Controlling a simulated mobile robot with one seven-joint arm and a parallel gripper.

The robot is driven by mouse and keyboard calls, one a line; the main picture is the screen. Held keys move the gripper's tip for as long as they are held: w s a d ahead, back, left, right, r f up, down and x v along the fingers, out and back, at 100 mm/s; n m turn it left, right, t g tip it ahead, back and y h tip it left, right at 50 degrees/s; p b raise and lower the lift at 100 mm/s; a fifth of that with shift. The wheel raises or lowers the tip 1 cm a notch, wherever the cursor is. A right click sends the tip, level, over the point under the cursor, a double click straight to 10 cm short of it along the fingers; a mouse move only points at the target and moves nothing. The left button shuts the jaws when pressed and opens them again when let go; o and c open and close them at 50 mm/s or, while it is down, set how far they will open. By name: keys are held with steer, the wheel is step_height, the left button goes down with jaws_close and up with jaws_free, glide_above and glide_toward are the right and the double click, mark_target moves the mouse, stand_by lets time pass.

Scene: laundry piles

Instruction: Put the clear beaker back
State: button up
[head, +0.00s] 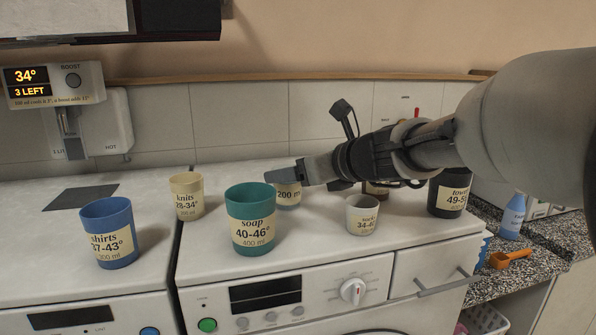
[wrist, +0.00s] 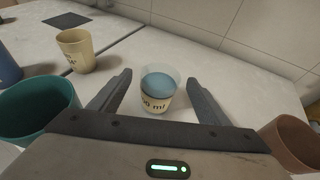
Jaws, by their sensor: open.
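The clear beaker (head: 289,194) stands upright on the white machine top (head: 315,235), behind the teal soap cup. My gripper (head: 285,175) hides its upper part in the head view. In the wrist view the beaker (wrist: 158,95) holds bluish liquid and has a cream label ending in "00 ml". My gripper (wrist: 160,78) is open, with one finger on each side of the beaker and a visible gap on both sides. Nothing is held.
Close by stand the teal soap cup (head: 251,205), cream knits cup (head: 187,200), white cup (head: 362,215) and a brown cup (wrist: 294,142). The blue shirts cup (head: 110,235) and a dark flat patch (head: 80,197) are left; a dark towels cup (head: 449,195) is right.

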steer(key=p+v, duration=0.2)
steer(key=v, duration=0.9)
steer(key=s+f+n+g, duration=0.1)
steer(key=s+n, duration=0.1)
steer(key=s+f+n+h, duration=0.1)
steer(key=s+f+n, duration=0.1)
steer(key=n, duration=0.1)
steer(key=s+a+f+n+g, duration=0.1)
steer(key=s+f+n, duration=0.1)
steer(key=s+n, duration=0.1)
steer(key=shift+s+g, duration=0.15)
steer(key=shift+g, duration=0.15)
steer(key=s+d+f+n+g+h, duration=0.1)
steer(key=s+d+f+n+h, duration=0.2)
steer(key=n, duration=0.7)
steer(key=s+d+f+n+g+h, duration=0.1)
steer(key=s+d+f+n+h, duration=0.3)
steer(key=s+d+f+n, duration=0.3)
steer(key=s+n, duration=0.3)
steer(key=s, duration=0.1)
steer(key=shift+f+h, duration=0.3)
steer(key=shift+s, duration=0.15)
